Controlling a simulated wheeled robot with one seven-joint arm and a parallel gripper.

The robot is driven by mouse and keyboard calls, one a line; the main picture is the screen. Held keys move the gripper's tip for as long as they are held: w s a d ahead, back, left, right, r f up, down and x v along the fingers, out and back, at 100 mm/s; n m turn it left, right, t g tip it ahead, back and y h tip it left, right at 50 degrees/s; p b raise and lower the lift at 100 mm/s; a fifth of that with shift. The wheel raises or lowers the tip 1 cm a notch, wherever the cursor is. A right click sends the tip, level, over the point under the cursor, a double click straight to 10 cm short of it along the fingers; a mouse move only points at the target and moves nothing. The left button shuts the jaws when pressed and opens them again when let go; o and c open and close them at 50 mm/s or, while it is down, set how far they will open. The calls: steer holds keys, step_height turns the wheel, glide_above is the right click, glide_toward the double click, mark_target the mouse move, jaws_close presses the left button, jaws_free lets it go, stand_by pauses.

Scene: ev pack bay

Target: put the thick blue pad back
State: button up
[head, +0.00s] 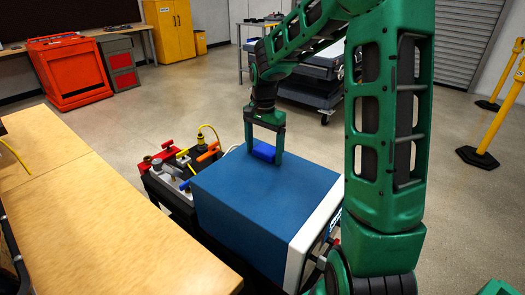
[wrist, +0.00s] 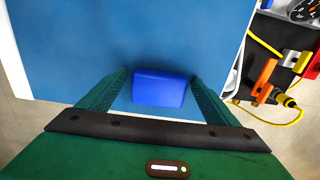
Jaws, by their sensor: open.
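The thick blue pad (head: 263,151) is a small bright blue block on top of the large blue cabinet (head: 255,195), near its far edge. It also shows in the wrist view (wrist: 160,88), lying between the two green fingers. My gripper (head: 264,157) is open and reaches down around the pad, one finger on each side. The pad's underside is hidden.
A cart with red, yellow and orange-handled tools (head: 185,165) stands left of the cabinet. A wooden bench (head: 90,220) fills the left front. A dark wheeled cart (head: 312,85) stands behind. Most of the cabinet top is bare.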

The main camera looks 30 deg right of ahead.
mark_target(264, 152)
step_height(264, 152, up, 11)
steer(key=s+d+f+n, duration=0.1)
steer(key=s+f+n, duration=0.1)
steer(key=s, duration=1.4)
steer(key=s+d+f+n, duration=0.2)
steer(key=s+n, duration=0.3)
steer(key=s, duration=1.1)
steer(key=shift+s+f, duration=0.35)
steer(key=shift+f, duration=0.2)
steer(key=shift+w, duration=0.1)
steer(key=shift+w+f, duration=0.25)
steer(key=shift+w, duration=0.2)
